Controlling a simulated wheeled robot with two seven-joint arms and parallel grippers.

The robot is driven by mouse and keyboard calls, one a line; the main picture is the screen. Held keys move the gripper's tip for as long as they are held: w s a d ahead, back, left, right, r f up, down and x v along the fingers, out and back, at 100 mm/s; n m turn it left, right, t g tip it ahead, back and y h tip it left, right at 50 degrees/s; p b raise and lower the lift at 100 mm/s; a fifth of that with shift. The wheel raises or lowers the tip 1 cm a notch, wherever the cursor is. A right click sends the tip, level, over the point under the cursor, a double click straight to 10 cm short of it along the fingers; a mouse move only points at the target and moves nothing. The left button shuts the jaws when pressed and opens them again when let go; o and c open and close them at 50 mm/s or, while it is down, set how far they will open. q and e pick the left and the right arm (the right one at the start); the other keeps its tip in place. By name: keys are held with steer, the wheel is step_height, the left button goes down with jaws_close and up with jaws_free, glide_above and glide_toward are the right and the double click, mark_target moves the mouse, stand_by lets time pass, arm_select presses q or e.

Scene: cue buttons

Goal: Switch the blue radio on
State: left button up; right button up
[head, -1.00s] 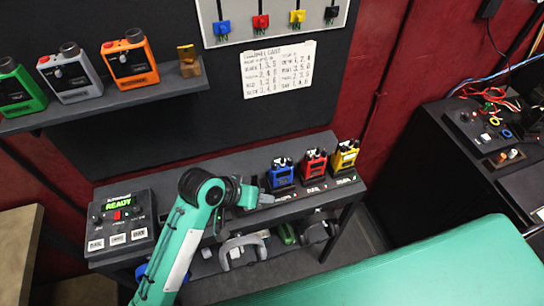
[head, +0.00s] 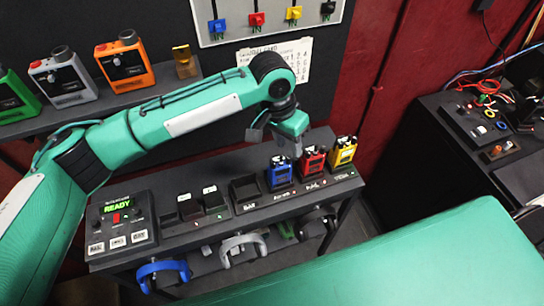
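The blue radio (head: 279,175) stands upright in a dark charging rack (head: 230,222), left of the red radio (head: 312,161) and the yellow radio (head: 343,151). My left gripper (head: 288,146) points down just above and behind the blue radio, apart from it as far as I can tell. Its fingers are small and partly hidden by the hand, so their opening is unclear. Nothing shows held in it. The blue radio's knobs are too small to read. My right gripper is not in view.
A control box (head: 121,222) reading READY stands at the rack's left, near empty slots. Blue and grey headsets hang below. Green, grey and orange devices sit on the upper-left shelf (head: 150,97). A teal surface fills the lower right.

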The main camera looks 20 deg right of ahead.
mark_target(273, 162)
arm_select(q)
steer(key=w+a+r+n+y, duration=0.1)
steer(key=w+a+r+y, duration=0.1)
steer(key=w+a+r, duration=0.15)
steer(key=shift+t, duration=0.3)
steer(key=f+p, duration=0.1)
steer(key=f, duration=0.3)
steer(key=f+p, duration=0.2)
steer(key=f, duration=0.2)
steer(key=d+f+p, duration=0.1)
steer(key=f+p, duration=0.1)
steer(key=f, duration=0.3)
steer(key=shift+f, duration=0.1)
steer(key=shift+f+p, duration=0.3)
steer(key=shift+f, duration=0.35)
jaws_close()
